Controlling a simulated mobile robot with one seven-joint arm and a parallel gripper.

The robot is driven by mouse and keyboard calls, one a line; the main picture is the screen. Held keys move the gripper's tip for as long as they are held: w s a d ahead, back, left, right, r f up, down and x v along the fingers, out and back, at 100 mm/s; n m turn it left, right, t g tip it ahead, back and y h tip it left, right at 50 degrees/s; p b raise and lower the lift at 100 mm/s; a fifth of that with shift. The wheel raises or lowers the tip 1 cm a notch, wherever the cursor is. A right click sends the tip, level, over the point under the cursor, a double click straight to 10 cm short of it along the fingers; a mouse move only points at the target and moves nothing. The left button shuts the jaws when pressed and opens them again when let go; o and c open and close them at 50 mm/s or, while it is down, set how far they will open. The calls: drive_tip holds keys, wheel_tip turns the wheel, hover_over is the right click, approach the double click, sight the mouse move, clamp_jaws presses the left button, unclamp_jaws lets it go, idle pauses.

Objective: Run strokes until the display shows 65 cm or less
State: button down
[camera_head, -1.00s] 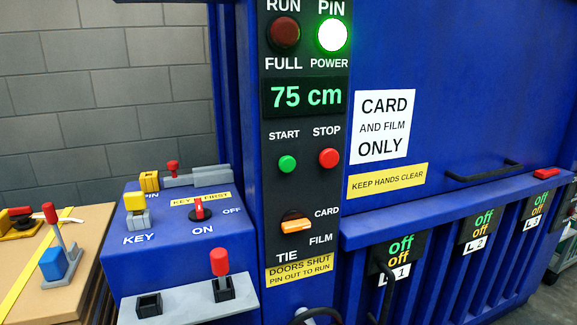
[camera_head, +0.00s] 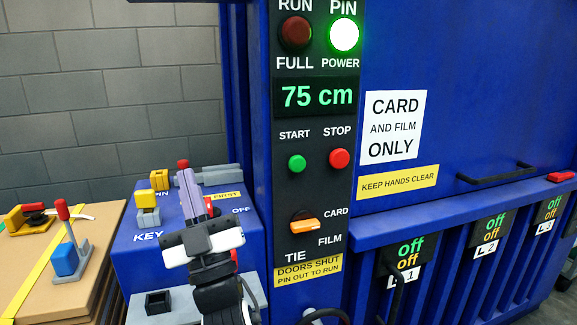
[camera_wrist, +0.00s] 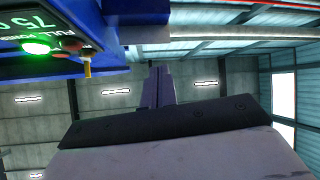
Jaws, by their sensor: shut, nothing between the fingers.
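The display (camera_head: 316,96) on the dark panel reads 75 cm in green. Below it are the green START button (camera_head: 297,163) and the red STOP button (camera_head: 340,158). The PIN POWER lamp (camera_head: 344,35) glows; the RUN FULL lamp (camera_head: 295,33) is dark red and unlit. The orange selector (camera_head: 304,225) sits beside the CARD and FILM labels. My gripper (camera_head: 186,178) is shut and empty, raised in front of the blue key box, left of and below the START button. It hides much of the ON/OFF switch.
The blue key box (camera_head: 140,262) carries the yellow key (camera_head: 147,200) and a pin slide (camera_head: 222,174). Cardboard boxes (camera_head: 105,225) with a red-and-blue tool stand at left. A black handle (camera_head: 497,174) and slotted lower ledge lie right of the panel.

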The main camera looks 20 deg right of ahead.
sight(296, 163)
drive_tip(key=d+f+m+g+h, duration=0.1)
drive_tip(key=d+f+m+h, duration=0.1)
drive_tip(key=d+h, duration=0.5)
drive_tip(key=d+f+m+g+h, duration=0.1)
drive_tip(key=d+m+h, duration=0.4)
drive_tip(key=d, duration=0.9)
drive_tip(key=f+h, duration=0.1)
drive_tip(key=h, duration=0.2)
drive_tip(key=shift+s+d+f, duration=0.25)
drive_tip(key=shift+f, duration=0.05)
drive_tip(key=w+p, duration=0.6)
drive_tip(key=w, duration=0.2)
drive_tip(key=shift+w+a, duration=0.2)
drive_tip(key=shift+w, duration=0.2)
drive_tip(key=shift+w, duration=0.1)
